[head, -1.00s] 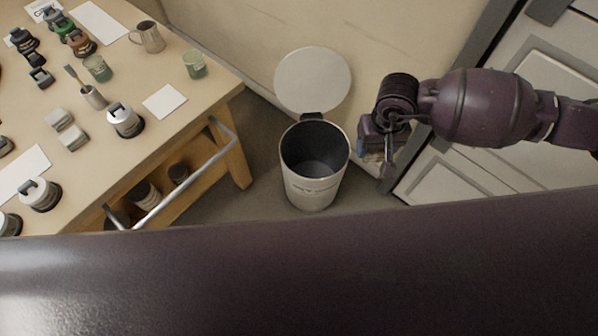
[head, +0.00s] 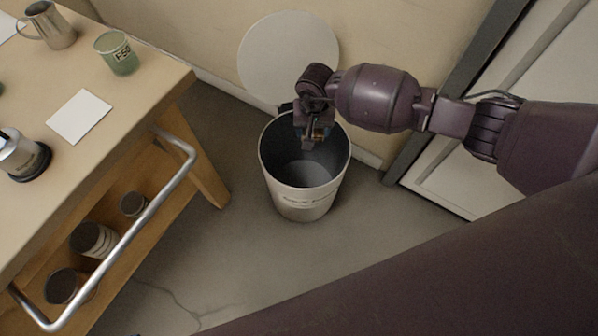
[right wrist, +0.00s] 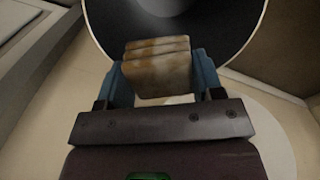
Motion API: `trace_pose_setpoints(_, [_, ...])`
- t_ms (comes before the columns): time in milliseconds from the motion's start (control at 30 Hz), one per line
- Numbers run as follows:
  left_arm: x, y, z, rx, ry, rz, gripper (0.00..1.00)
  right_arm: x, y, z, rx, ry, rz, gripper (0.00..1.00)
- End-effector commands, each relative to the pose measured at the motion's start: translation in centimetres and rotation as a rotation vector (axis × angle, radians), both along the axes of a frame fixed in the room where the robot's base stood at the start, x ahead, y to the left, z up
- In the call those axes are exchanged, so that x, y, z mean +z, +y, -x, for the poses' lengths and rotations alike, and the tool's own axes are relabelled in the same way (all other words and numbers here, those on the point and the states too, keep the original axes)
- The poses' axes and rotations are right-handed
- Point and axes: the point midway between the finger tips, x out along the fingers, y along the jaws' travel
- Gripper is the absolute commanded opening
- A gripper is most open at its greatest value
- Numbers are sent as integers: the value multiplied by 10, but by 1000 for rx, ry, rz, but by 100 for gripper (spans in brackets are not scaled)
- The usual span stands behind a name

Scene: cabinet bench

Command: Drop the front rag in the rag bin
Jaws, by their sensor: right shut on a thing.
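The rag bin (head: 303,193) is a pale round bin with a dark inside, standing on the floor with its round lid (head: 288,55) raised behind it. My right gripper (head: 311,142) is over the back part of the bin's mouth. In the right wrist view its blue fingers are shut on a folded, brownish, stained rag (right wrist: 158,67), with the bin's dark opening (right wrist: 215,30) beyond it. In the head view the rag is mostly hidden by the gripper. The visible bin floor looks empty. My left gripper is not in view.
A wooden bench (head: 130,85) with a metal rail (head: 130,235) stands to the left. It holds a green cup (head: 118,54), a metal jug (head: 50,27) and a white card (head: 79,117). A pale cabinet door (head: 500,110) is at the right. The floor in front is clear.

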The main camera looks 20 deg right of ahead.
Motion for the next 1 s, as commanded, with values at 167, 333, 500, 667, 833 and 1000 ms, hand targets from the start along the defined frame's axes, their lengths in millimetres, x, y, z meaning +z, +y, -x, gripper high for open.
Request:
trace_pose_setpoints(167, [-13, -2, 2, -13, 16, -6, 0, -42, -1, -6, -36, 7, -1, 39])
trace_pose_setpoints(333, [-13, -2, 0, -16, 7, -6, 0, -48, -2, -11, -48, -2, -1, 39])
trace_pose_setpoints(500, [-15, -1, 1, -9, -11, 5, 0, -62, -2, -10, -48, 0, -1, 39])
trace_pose_setpoints(667, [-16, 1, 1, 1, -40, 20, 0, -81, -1, -9, -46, 2, -2, 39])
trace_pose_setpoints(833, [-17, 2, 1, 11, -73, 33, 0, -97, -1, -9, -47, 2, -3, 39])
trace_pose_setpoints(1000, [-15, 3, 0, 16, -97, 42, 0, -103, -2, -11, -47, -3, -1, 39])
